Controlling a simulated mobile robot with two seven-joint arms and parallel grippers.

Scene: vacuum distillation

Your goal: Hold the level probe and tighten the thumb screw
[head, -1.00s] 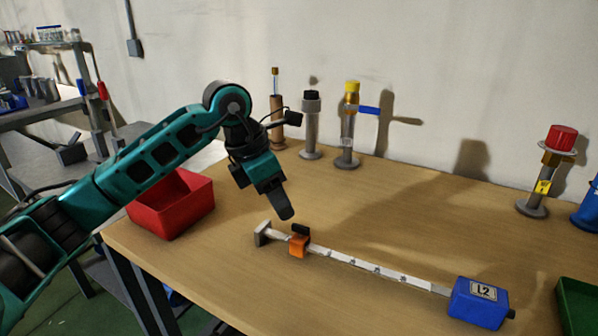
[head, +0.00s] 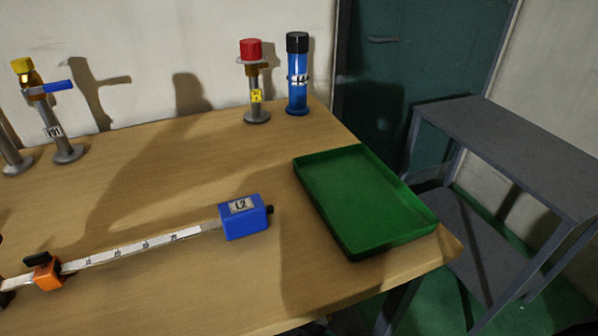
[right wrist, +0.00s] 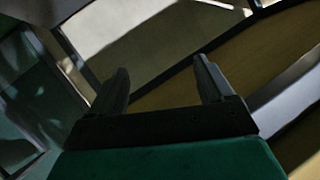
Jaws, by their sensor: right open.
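The level probe lies flat on the wooden table in the head view, with a long pale marked bar (head: 145,245) and a blue box labelled L2 (head: 245,218) at its right end. An orange slider (head: 46,274) sits on the bar near the left edge, with a black thumb screw (head: 37,259) on top. The probe's far left end is cut off by the frame. My right gripper (right wrist: 165,82) shows in the right wrist view with its two dark fingers apart and nothing between them. My left gripper is outside the current views.
A green tray (head: 365,246) stands at the table's right end. Along the back stand a yellow-capped valve post (head: 58,128), a red-capped post (head: 257,95) and a blue cylinder (head: 297,80). A grey shelf (head: 520,150) is beyond the table. The table's middle is clear.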

